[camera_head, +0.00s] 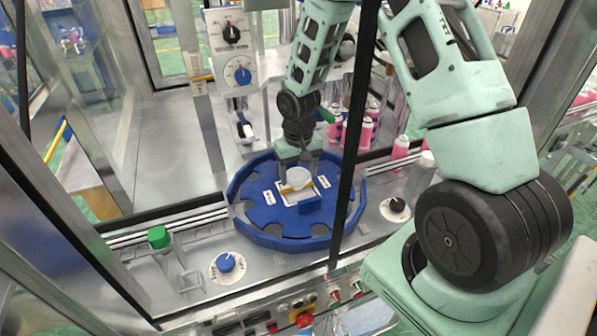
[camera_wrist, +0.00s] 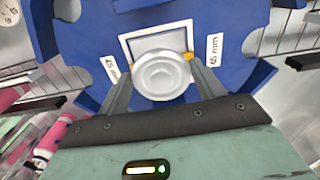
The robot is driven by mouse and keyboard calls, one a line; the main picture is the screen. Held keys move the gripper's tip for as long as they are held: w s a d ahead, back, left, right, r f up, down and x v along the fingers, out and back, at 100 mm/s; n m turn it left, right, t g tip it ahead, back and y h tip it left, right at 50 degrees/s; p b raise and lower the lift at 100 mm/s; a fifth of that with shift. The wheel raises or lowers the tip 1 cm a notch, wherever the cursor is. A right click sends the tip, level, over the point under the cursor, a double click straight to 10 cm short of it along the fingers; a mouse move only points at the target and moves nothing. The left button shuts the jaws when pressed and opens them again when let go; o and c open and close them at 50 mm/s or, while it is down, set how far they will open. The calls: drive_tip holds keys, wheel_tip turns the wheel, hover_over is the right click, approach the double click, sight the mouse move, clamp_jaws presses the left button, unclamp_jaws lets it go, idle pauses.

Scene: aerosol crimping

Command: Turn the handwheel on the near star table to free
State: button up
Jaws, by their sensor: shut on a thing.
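The near star table (camera_head: 262,212) is a blue notched disc at the middle of the machine bed in the head view. It also fills the upper part of the wrist view (camera_wrist: 95,50). A round white handwheel (camera_wrist: 162,75) sits at its centre, over a white-framed square with yellow marks at the sides. The handwheel also shows in the head view (camera_head: 297,178). My gripper (camera_head: 298,172) points down at the table's centre, its fingers on either side of the handwheel and shut on it. In the wrist view my gripper (camera_wrist: 162,84) shows both fingers against the wheel's sides.
A blue knob (camera_head: 226,262) and a black knob (camera_head: 396,206) stand on the bed beside the table. A green-capped post (camera_head: 158,238) is at the left. Pink cans (camera_head: 366,130) stand behind the table. A dark frame post (camera_head: 352,140) crosses the view.

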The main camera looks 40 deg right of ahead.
sight(300, 175)
drive_tip(key=n, duration=0.4)
drive_tip(key=shift+d+n, duration=0.15)
drive_tip(key=shift+n, duration=0.25)
drive_tip(key=shift+d+n+p, duration=0.1)
drive_tip(key=shift+n+p, duration=0.25)
drive_tip(key=shift+n, duration=1.45)
drive_tip(key=shift+w, duration=0.1)
drive_tip(key=o, duration=1)
drive_tip(key=shift+c, duration=0.2)
drive_tip(key=shift+r, duration=0.15)
wheel_tip(300, 175, up, 12)
drive_tip(key=b, duration=0.3)
